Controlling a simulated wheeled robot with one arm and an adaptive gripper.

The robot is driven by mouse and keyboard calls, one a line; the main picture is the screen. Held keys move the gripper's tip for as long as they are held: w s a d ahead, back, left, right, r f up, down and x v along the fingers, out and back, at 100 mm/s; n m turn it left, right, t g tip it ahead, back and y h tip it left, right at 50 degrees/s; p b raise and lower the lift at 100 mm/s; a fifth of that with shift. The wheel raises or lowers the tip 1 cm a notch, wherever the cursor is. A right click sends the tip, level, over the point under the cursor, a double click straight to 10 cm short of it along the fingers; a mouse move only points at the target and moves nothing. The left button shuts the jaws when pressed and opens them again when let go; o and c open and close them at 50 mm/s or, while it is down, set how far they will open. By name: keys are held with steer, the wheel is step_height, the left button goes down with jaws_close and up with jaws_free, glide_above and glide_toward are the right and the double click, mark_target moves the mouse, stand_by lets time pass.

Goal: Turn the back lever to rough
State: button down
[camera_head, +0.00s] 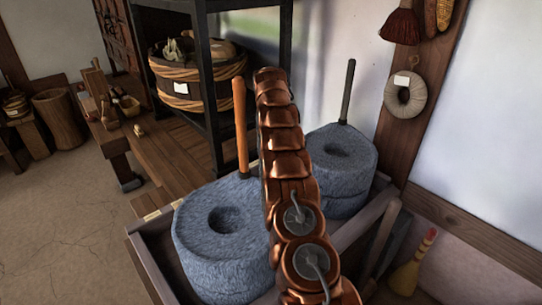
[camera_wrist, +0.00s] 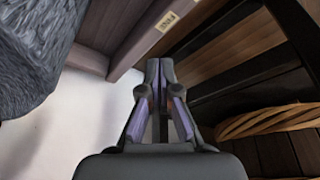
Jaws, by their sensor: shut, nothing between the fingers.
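Two blue-grey stone querns stand in a wooden trough. The back quern (camera_head: 338,158) carries an upright dark lever (camera_head: 347,92), which leans slightly right at its top. The front quern (camera_head: 213,245) carries an upright orange lever (camera_head: 240,125). My copper arm crosses in front of both stones and hides part of each; my gripper is hidden in the head view. In the wrist view my gripper (camera_wrist: 158,66) is shut and empty, its fingertips together. Grey stone (camera_wrist: 35,45) shows at upper left there, apart from the fingers; no lever shows there.
A small plate (camera_wrist: 167,21) sits on the wooden trough edge; its text is unreadable. A black shelf frame (camera_head: 208,90) holds a roped tub (camera_head: 185,105) close by on the left.

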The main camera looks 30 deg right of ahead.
steer(key=p+x, duration=0.2)
steer(key=x, duration=0.8)
steer(key=shift+s+p, duration=0.2)
steer(key=shift+p, duration=0.1)
steer(key=shift+b, duration=0.5)
steer(key=shift+s+a+f+b, duration=0.1)
steer(key=shift+s+a+b, duration=0.4)
steer(key=shift+s+b, duration=0.2)
steer(key=shift+s+a+f+b, duration=0.15)
steer(key=shift+s+a+b, duration=0.35)
steer(key=shift+s+b, duration=0.25)
steer(key=shift+a, duration=0.1)
